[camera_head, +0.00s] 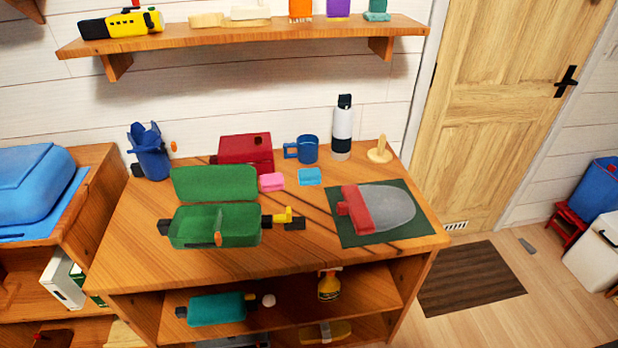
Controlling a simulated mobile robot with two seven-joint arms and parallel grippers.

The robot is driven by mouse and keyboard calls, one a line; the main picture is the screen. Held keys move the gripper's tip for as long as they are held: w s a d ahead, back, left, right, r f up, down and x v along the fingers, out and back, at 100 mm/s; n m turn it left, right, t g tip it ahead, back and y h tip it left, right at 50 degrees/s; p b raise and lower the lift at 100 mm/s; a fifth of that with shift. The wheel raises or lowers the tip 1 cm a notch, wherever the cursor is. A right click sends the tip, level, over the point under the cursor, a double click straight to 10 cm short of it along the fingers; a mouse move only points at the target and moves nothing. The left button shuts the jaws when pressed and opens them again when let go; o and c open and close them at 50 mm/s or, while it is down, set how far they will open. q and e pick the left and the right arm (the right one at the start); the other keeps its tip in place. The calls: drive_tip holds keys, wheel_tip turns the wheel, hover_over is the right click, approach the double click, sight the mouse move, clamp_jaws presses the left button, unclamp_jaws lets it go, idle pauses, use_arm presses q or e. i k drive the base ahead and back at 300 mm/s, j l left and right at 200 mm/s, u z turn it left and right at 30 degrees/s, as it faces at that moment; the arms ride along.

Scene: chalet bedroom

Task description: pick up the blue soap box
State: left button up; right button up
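A small light-blue box (309,177), which looks like the blue soap box, lies on the wooden table top (135,255), right of the middle. A small pink block (272,182) lies just to its left, with a narrow gap between them. The blue mug (308,149) stands behind it. Nothing covers the light-blue box. Neither of my grippers shows in the head view.
An open green case (215,228) is at the front left of it, a red box (245,152) behind left. A white bottle (342,128) and wooden peg stand (379,151) are at back right. A dark green mat (345,230) bears a grey-and-red item (388,208). A shelf (250,39) overhangs behind.

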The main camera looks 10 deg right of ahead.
sight(308, 176)
drive_tip(key=l+z, duration=0.1)
drive_tip(key=l, duration=1.75)
drive_tip(key=k, duration=0.1)
